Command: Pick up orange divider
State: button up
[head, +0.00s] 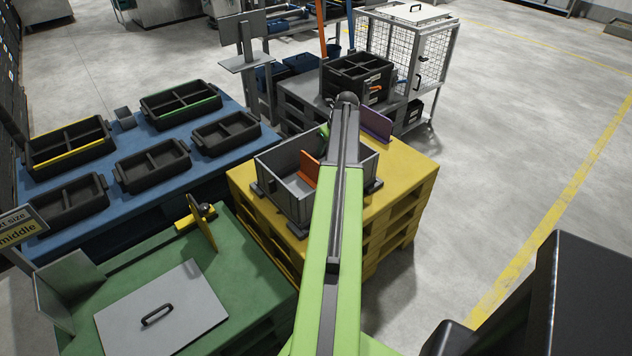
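An orange divider (309,167) stands upright in a grey open bin (277,187) on the yellow pallet, close to the left side of my arm. My arm covers part of the bin, so its right half is partly hidden. My arm reaches from the bottom of the head view to a rounded joint above the bin. My gripper's fingers do not show. A small green piece shows beside the arm near the bin's back edge; I cannot tell what it is.
The yellow pallet (408,162) also carries a purple divider (377,126) right of my arm. Black bins (153,166) stand on a blue table at left. A green table (235,264) holds a grey lid (160,308) and a yellowish upright panel.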

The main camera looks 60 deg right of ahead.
jog(key=b, duration=0.7)
send_over(317, 173)
jog(key=s, duration=0.1)
jog(key=f, duration=0.8)
jog(key=shift+d+f, duration=0.1)
jog(key=shift+d, duration=0.25)
jog(key=shift+w+f, duration=0.2)
jog(key=shift+w, duration=0.05)
jog(key=b+x, duration=0.4)
jog(key=x, duration=0.1)
jog(key=shift+w+a+f+b, duration=0.1)
jog(key=shift+w+b, duration=0.05)
jog(key=shift+b, duration=0.25)
grip_shut()
